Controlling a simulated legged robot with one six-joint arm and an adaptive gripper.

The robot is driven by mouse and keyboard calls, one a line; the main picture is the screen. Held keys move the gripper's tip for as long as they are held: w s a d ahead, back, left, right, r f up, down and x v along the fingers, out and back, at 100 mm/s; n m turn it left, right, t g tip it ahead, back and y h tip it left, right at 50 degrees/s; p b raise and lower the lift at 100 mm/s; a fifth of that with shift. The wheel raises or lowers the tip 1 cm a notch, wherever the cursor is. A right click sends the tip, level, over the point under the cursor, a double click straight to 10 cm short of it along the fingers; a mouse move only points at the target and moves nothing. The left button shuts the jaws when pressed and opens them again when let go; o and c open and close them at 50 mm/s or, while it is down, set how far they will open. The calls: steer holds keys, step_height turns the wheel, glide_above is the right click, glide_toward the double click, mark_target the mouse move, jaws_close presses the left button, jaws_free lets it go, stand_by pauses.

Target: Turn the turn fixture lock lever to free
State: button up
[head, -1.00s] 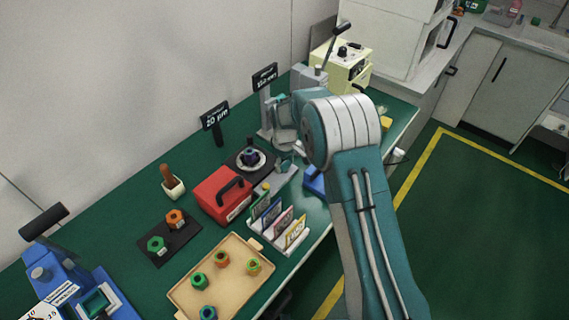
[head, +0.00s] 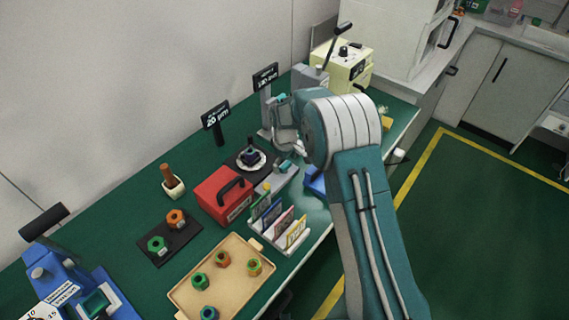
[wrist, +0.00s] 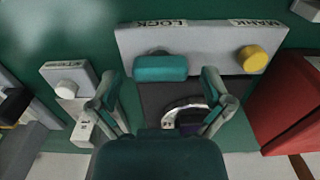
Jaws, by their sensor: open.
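The turn fixture is a grey plate (wrist: 210,40) with a LOCK label at its upper edge in the wrist view. Its teal lock lever (wrist: 160,68) is a rounded bar lying crosswise below that label. A yellow button (wrist: 253,58) is on the right of the plate. My gripper (wrist: 160,76) is open and empty, with one finger on each side of the lever in the picture; contact cannot be told. In the head view the teal lever (head: 286,166) shows below my gripper, which my arm partly hides. No FREE label is readable.
A red box (head: 222,193), a card rack (head: 270,238) and a dark pad with a round part (head: 250,158) stand close to the fixture. A white knob on a grey block (wrist: 66,88) is left in the wrist view. A tan tray (head: 185,298) lies nearer.

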steer(key=shift+r, duration=0.1)
step_height(320, 180, up, 12)
stand_by(0.5)
step_height(320, 180, up, 10)
steer(key=m+t, duration=0.1)
steer(key=m, duration=0.1)
glide_above(285, 164)
steer(key=s+d, duration=0.6)
steer(key=s+d+r+m+t, duration=0.2)
steer(key=s+d+r+m, duration=0.15)
steer(key=s+r, duration=0.4)
steer(key=s+d+m+t, duration=0.1)
steer(key=s+d+m, duration=0.1)
steer(key=s, duration=0.8)
steer(key=s+d+m+t, duration=0.1)
steer(key=s+d+m, duration=0.2)
steer(key=s, duration=0.7)
steer(key=d, duration=0.2)
steer(key=shift+s+d+f+t, duration=0.2)
steer(key=shift+s+d+t, duration=0.1)
steer(key=shift+s, duration=0.1)
